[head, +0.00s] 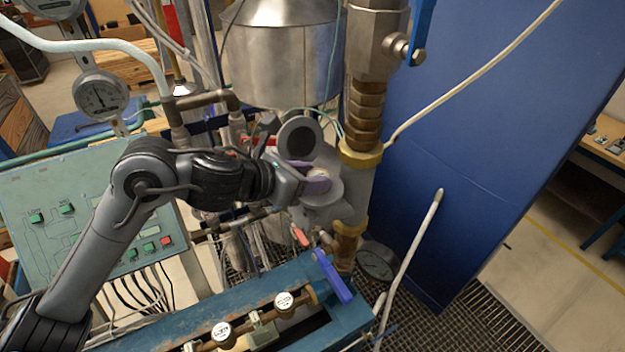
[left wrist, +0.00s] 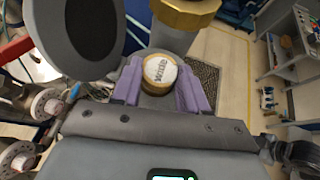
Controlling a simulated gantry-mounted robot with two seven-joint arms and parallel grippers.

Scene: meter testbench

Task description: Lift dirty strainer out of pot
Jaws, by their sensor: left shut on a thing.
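The pot (head: 334,192) is a grey housing in the vertical pipe line between brass fittings. Its round lid (head: 298,138) stands open, and the lid's dark inner disc also shows in the left wrist view (left wrist: 85,30). My left gripper (head: 312,181) reaches in from the left at the pot's opening. In the left wrist view its purple fingers (left wrist: 160,90) are shut on the strainer (left wrist: 160,72), of which a round whitish end with dark lettering and a brass-coloured rim shows. How far the strainer sits inside the pot is hidden. My right gripper is not in view.
A large metal tank (head: 283,60) hangs above the pot. A thick valve pipe (head: 376,35) with a blue handle rises above it. A blue panel (head: 470,130) stands close on the right. A blue bench frame (head: 240,315) with a blue lever (head: 333,277) lies below.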

